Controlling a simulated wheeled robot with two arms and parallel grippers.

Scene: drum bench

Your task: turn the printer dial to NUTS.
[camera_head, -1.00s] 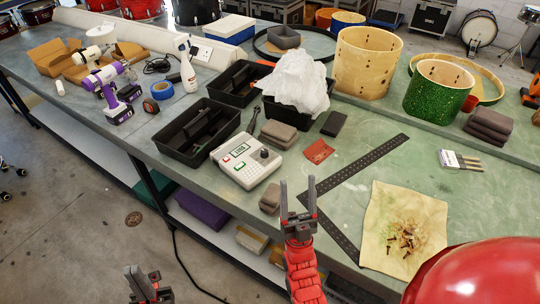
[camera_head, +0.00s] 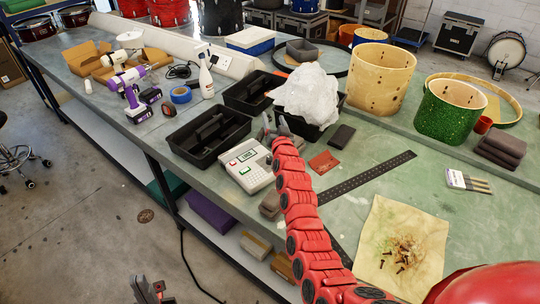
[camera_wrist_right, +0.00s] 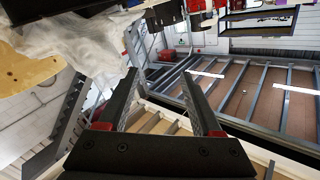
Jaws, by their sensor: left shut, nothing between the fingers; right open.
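The label printer (camera_head: 247,166) is a pale box with a small screen and coloured buttons, on the bench in the middle of the head view. Its dial is hidden behind my right arm and gripper. My right gripper (camera_head: 275,127) is by the printer's far right corner, in front of the bag-filled black bin. In the right wrist view its fingers (camera_wrist_right: 166,95) are apart with nothing between them; neither printer nor dial shows there. My left gripper (camera_head: 151,291) is shut and empty at the bottom edge of the head view, low in front of the bench.
A black tray (camera_head: 178,149) stands left of the printer, and a clear bag (camera_head: 308,92) fills a bin behind it. A dark block (camera_head: 341,136) and red card (camera_head: 323,162) lie to the right. A black perforated strip (camera_head: 375,172) and cloth with screws (camera_head: 425,232) lie nearer.

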